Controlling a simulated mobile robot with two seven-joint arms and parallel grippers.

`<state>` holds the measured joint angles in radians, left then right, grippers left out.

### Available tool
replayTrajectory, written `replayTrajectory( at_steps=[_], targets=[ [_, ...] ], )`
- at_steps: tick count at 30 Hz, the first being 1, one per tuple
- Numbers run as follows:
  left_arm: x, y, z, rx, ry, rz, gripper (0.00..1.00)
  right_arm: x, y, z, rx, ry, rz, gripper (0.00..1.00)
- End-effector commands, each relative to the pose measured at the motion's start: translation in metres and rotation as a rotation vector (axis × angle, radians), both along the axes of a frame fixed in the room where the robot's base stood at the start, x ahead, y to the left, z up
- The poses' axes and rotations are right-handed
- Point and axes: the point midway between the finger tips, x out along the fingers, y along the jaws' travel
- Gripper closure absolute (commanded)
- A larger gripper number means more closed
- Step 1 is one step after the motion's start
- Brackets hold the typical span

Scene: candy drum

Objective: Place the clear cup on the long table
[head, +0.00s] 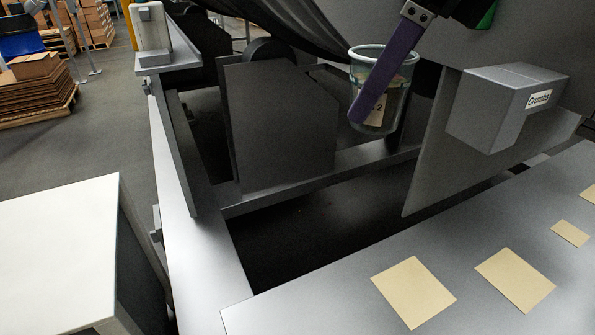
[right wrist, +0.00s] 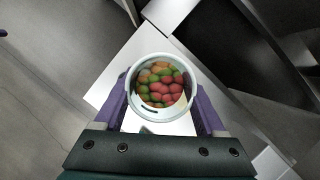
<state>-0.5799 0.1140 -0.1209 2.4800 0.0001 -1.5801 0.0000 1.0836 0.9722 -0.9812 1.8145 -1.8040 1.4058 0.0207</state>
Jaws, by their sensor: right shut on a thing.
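The clear cup (head: 407,73) is in the upper middle of the head view, with a pale rim and a label partly covered by a purple finger. My right gripper (head: 372,98) is shut on it, the fingers on opposite sides of its wall. In the right wrist view the cup (right wrist: 160,57) is seen from above, holding red, green and orange candies, between the purple fingers (right wrist: 160,96). A long grey tabletop (head: 340,300) fills the lower right of the head view, apart from the cup. My left gripper is not in view.
Beige cards (head: 414,291) lie on the grey tabletop. A dark machine frame (head: 275,130) is left of the cup. A white-topped cabinet (head: 60,250) is at lower left. The tabletop's near left part is bare.

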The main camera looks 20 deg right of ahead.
Motion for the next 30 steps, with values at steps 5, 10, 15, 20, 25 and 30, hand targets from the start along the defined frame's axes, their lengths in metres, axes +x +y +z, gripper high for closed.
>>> replayTrajectory(
  at_steps=[5,10,15,20,25,30],
  targets=[
    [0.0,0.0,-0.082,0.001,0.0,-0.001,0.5,0.008,0.003,-0.075,0.001,-0.002,-0.225,0.96],
    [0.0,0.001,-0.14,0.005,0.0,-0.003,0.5,0.01,0.009,-0.125,0.002,-0.001,-0.391,0.96],
    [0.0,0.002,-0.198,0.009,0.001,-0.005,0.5,0.008,0.019,-0.172,0.003,-0.001,-0.51,0.96],
    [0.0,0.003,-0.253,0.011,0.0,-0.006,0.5,0.001,0.032,-0.216,0.003,0.0,-0.576,0.96],
    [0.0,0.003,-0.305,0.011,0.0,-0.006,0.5,-0.009,0.044,-0.257,0.004,0.0,-0.614,0.96],
    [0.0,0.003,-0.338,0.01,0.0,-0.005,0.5,-0.019,0.052,-0.282,0.002,0.002,-0.63,0.96]
  ],
)
